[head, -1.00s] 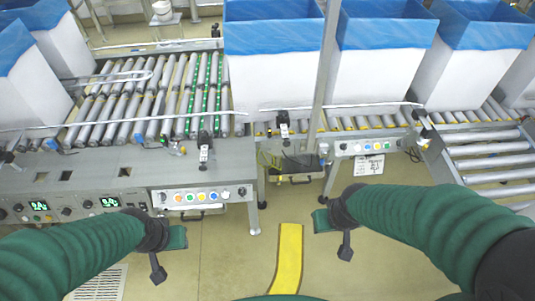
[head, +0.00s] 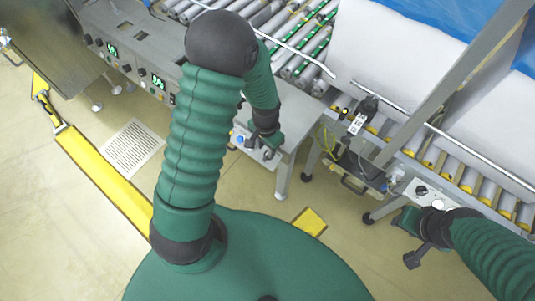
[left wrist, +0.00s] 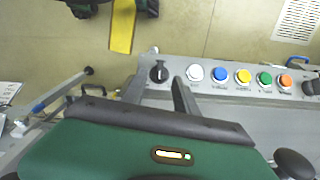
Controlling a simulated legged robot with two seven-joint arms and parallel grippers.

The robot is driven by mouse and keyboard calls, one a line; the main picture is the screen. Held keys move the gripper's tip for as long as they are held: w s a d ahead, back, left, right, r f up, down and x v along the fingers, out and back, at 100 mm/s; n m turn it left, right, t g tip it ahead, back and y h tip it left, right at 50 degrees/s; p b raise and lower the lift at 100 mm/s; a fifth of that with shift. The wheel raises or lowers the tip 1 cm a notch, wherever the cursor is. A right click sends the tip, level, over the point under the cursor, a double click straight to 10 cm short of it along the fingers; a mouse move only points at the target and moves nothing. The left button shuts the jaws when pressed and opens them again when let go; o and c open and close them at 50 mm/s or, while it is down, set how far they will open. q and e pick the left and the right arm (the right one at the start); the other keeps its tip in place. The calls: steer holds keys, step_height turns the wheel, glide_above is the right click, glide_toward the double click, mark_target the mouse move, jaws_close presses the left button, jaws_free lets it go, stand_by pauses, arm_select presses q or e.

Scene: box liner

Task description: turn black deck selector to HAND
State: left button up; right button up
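The black deck selector (left wrist: 158,73) is a round black knob at the left end of the button panel in the left wrist view. A pale mark shows on it; its labels are too small to read. My left gripper (left wrist: 162,83) is open, with one finger on either side of the selector; I cannot tell whether they touch it. In the head view my left gripper (head: 262,141) is over the panel (head: 240,139) and hides most of it, including the selector. My right gripper (head: 420,236) is near another panel at the right; its fingers are unclear.
White (left wrist: 195,72), blue (left wrist: 219,74), yellow (left wrist: 242,76), green (left wrist: 264,79) and orange (left wrist: 286,81) buttons sit in a row beside the selector. Another black knob (left wrist: 311,87) is at the right edge. Conveyor rollers (head: 300,50) and lined boxes (head: 390,60) stand behind.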

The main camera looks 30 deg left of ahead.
mark_target(266, 155)
arm_select(q)
steer(key=f, duration=0.3)
steer(key=shift+a+f, duration=0.25)
steer(key=shift+d+f+b, duration=0.1)
steer(key=shift+f+b, duration=0.1)
steer(key=shift+b, duration=0.1)
steer(key=shift+d, duration=0.4)
steer(key=shift+w, duration=0.1)
steer(key=shift+c, duration=0.4)
steer(key=shift+a, duration=0.35)
jaws_close()
steer(key=shift+d, duration=0.1)
arm_select(e)
steer(key=shift+a+f, duration=0.15)
steer(key=shift+f, duration=0.35)
steer(key=shift+w, duration=0.1)
